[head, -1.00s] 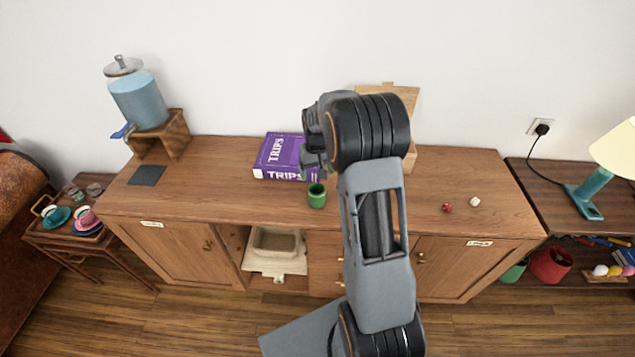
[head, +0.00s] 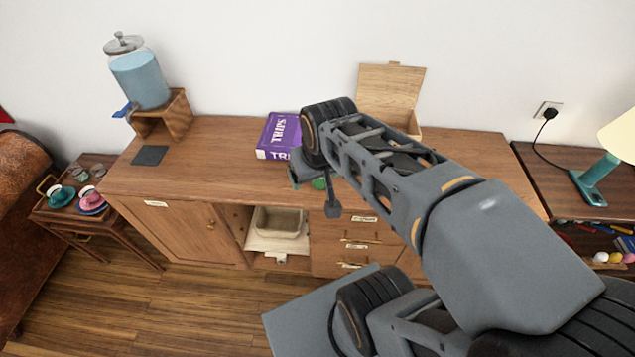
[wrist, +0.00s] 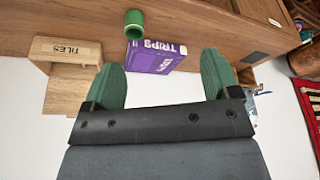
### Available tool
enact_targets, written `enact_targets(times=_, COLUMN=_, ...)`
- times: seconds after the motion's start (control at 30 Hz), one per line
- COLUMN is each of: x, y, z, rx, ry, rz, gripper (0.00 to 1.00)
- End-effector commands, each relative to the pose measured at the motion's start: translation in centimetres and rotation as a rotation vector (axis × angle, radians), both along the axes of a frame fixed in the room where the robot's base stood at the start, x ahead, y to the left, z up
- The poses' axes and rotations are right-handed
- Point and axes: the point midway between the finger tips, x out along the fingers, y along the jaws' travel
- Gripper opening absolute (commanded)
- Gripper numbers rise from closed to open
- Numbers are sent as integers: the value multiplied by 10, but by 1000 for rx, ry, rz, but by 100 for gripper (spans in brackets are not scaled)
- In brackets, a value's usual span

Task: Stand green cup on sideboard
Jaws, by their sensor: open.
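In the wrist view the cup lies beyond the fingertips, nearer the left finger, and is not touched. In the head view my arm covers the right part of the sideboard top.
The purple book (head: 277,137) lies behind the cup. An open wooden box (head: 390,88) stands at the back, right of it. A blue drink dispenser (head: 140,78) on a wooden stand is at the far left. The sideboard top left of the book is mostly clear.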

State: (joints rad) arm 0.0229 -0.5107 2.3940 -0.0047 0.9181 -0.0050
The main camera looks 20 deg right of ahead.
Motion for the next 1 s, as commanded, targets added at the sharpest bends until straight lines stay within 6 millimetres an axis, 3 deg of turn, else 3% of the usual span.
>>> enact_targets(times=0.2, x=-25, y=6, z=-3, rx=4, ry=-45, rz=15, gripper=82)
enact_targets(times=0.83, x=-27, y=6, z=-4, rx=4, ry=-49, rz=16, gripper=82)
enact_targets(times=1.0, x=-27, y=6, z=-4, rx=4, ry=-49, rz=16, gripper=66)
